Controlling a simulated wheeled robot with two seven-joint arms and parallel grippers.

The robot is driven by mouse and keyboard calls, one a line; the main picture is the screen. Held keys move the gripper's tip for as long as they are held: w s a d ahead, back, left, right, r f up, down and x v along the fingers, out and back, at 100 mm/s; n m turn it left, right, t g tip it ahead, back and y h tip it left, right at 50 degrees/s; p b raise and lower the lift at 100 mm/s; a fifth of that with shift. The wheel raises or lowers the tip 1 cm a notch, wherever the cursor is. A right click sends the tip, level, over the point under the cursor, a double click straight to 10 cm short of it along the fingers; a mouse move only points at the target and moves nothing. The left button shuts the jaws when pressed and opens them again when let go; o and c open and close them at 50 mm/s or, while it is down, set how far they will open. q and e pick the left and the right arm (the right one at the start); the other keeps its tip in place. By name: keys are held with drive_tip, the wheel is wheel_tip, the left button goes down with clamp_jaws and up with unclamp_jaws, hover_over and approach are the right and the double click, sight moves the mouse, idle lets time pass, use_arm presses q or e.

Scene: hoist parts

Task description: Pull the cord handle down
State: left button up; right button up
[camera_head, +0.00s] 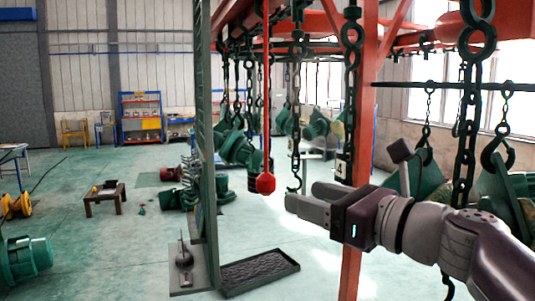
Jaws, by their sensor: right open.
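The red cord handle (265,183) hangs at the lower end of a thin red cord (266,80), near the middle of the head view. My right gripper (290,203) reaches in from the right, with its fingertips a little right of the handle and slightly lower in the picture. A gap shows between the fingertips and the handle, and nothing is seen in the gripper. The fingers overlap in this view, but the gripper is open. How far the handle lies in depth from the fingertips is hard to tell. My left gripper is not in view.
A red post (358,130) stands behind my right arm. Dark chains with hooks (497,150) hang at right, and another chain (296,110) hangs near my fingertips. A green upright (205,150) stands left of the handle, with a black tray (258,270) on the floor beside it.

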sight(271, 184)
drive_tip(key=p+x, duration=0.3)
drive_tip(key=x, duration=0.6)
drive_tip(key=shift+a+r, duration=0.1)
drive_tip(key=shift+a, duration=0.2)
drive_tip(key=shift+w+a+p, duration=0.15)
drive_tip(key=shift+w+p, duration=0.2)
drive_tip(key=shift+w, duration=0.05)
